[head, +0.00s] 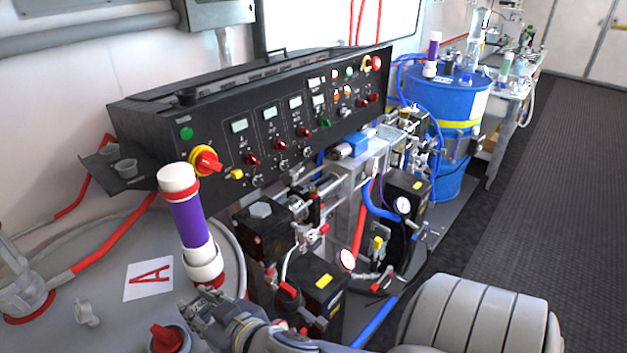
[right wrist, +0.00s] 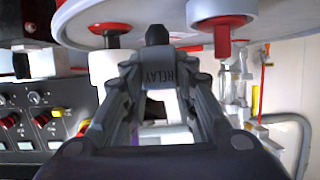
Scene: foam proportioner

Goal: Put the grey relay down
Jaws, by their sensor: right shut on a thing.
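My right gripper (head: 205,308) is at the bottom of the head view, low beside the foot of the purple-and-white cylinder and over the near edge of the grey drum lid. In the right wrist view my right gripper (right wrist: 160,78) is shut on the grey relay (right wrist: 161,76), a small dark grey block with RELAY printed on it. The relay sits between the fingertips, and the fingers cover its sides. In the head view I cannot clearly separate the relay from the fingers. My left gripper is not in view.
A black control panel (head: 270,120) stands behind. Pumps and hoses crowd the middle. A blue drum (head: 452,100) stands farther back.

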